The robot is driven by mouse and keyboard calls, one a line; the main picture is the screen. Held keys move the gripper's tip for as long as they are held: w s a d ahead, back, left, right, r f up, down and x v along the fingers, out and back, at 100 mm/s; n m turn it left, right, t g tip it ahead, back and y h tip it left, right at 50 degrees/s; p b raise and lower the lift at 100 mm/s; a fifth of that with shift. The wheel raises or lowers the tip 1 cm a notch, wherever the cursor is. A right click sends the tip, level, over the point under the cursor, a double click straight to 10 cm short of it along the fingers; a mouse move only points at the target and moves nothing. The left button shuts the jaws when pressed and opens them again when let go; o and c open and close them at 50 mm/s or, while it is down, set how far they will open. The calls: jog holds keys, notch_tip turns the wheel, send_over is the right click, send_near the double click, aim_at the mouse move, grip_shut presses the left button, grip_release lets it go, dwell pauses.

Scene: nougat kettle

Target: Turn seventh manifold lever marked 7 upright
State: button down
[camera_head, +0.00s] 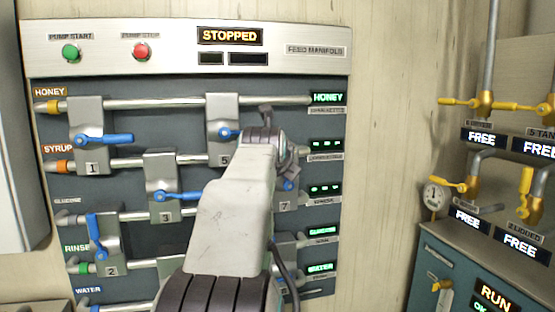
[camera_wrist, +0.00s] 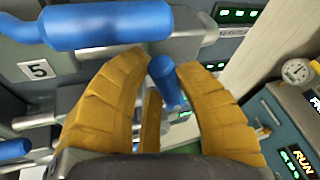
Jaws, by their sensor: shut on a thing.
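The grey valve block marked 7 (camera_head: 287,205) is on the right side of the feed manifold panel, partly behind my arm. A small piece of its blue lever (camera_head: 288,184) shows beside my arm. In the head view my gripper is hidden behind my arm.
The blue lever of block 5 (camera_wrist: 105,25) lies close above my fingers. Levers 1 (camera_head: 105,140) and 3 (camera_head: 175,197) lie about level; lever 2 (camera_head: 95,228) stands near upright. Pipes cross the panel. A gauge (camera_head: 435,196) and yellow valves stand to the right.

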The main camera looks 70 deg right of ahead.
jog(key=shift+r, duration=0.35)
jog(key=c, duration=1.4)
grip_release()
jog(key=o, duration=0.5)
jog(key=shift+f, duration=0.25)
jog(key=shift+a, duration=0.1)
jog(key=v, duration=1.1)
jog(key=shift+s+a+r, duration=0.1)
jog(key=shift+s+a, duration=0.1)
jog(key=shift+a, duration=0.15)
jog(key=shift+o, duration=0.3)
